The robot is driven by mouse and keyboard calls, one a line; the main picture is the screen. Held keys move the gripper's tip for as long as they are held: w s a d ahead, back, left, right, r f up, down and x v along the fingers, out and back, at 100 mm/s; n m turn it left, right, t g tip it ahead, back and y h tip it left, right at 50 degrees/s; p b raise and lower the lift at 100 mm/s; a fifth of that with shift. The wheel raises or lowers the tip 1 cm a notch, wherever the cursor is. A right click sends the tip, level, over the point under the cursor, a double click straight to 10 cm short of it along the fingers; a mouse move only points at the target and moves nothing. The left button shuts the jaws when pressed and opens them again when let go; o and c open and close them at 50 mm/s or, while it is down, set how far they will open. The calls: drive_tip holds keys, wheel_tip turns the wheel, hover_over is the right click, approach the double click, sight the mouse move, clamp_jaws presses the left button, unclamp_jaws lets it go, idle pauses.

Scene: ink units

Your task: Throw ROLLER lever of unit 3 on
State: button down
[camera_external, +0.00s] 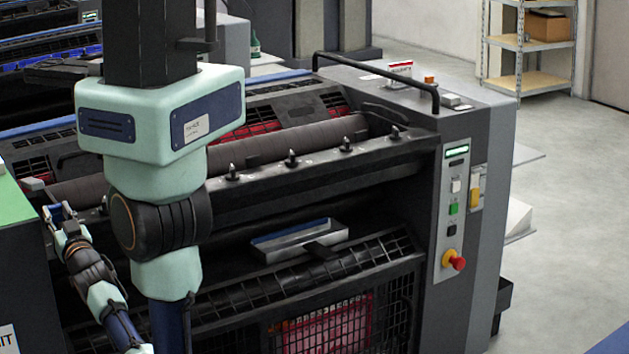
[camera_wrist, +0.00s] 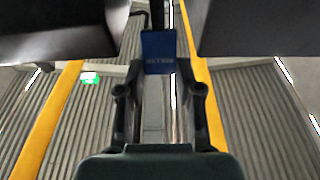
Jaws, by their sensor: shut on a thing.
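My gripper (camera_external: 62,215) is at the far left of the external view, low beside the near end of the printing unit. In the wrist view its two dark fingers (camera_wrist: 160,92) stand on either side of a pale strip, shut on a lever (camera_wrist: 153,120). A blue tag (camera_wrist: 158,52) with small light lettering sits past the fingers, between them in the picture. I cannot read the lettering surely, so I cannot tell which lever this is. The printing unit (camera_external: 470,130) is dark grey, with a long roller (camera_external: 300,140) across its top.
A side panel (camera_external: 455,210) with buttons and a red knob (camera_external: 453,261) is on the unit's right. A grey cabinet (camera_external: 25,265) stands close left of my gripper. Dark blocks (camera_wrist: 50,30) (camera_wrist: 255,25) flank the fingers in the wrist view; the ribbed ceiling (camera_wrist: 265,110) lies behind.

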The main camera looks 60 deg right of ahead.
drive_tip(key=shift+f, duration=0.4)
drive_tip(key=c, duration=1.1)
unclamp_jaws()
drive_tip(key=shift+o, duration=0.3)
drive_tip(key=shift+s, duration=0.15)
drive_tip(key=shift+r, duration=0.1)
drive_tip(key=v, duration=0.7)
drive_tip(key=shift+s+a, duration=0.2)
